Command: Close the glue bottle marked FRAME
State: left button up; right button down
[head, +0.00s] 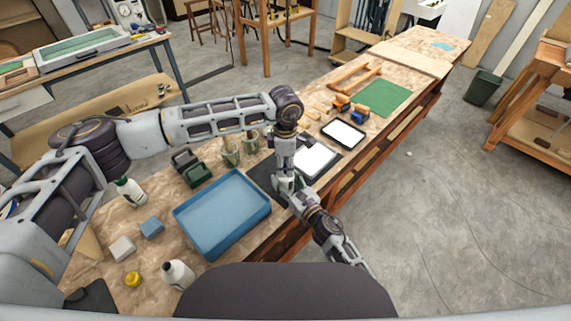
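A white bottle (178,274) stands on the bench at the lower front, with a dark spot at its top. A yellow round piece (133,279), possibly a cap, lies on the bench to its left. A second white bottle (131,192) with a dark top stands farther back at the left. No lettering is readable, so I cannot tell which is marked FRAME. My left gripper (352,258) is beyond the bench's right edge, far right of both bottles. Its fingers are too small and partly hidden to judge. My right gripper is not in view.
A blue tray (222,252) takes up the bench's middle. Small white (122,248) and blue (152,228) blocks lie left of it. Green clamp-like pieces (190,167) and cups (231,152) stand behind it. A tablet-like panel (343,133) and a green mat (383,98) lie farther back.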

pick_arm(q)
jog(key=shift+o, duration=0.6)
jog(key=shift+r, duration=2.25)
jog(key=shift+s+f, duration=0.1)
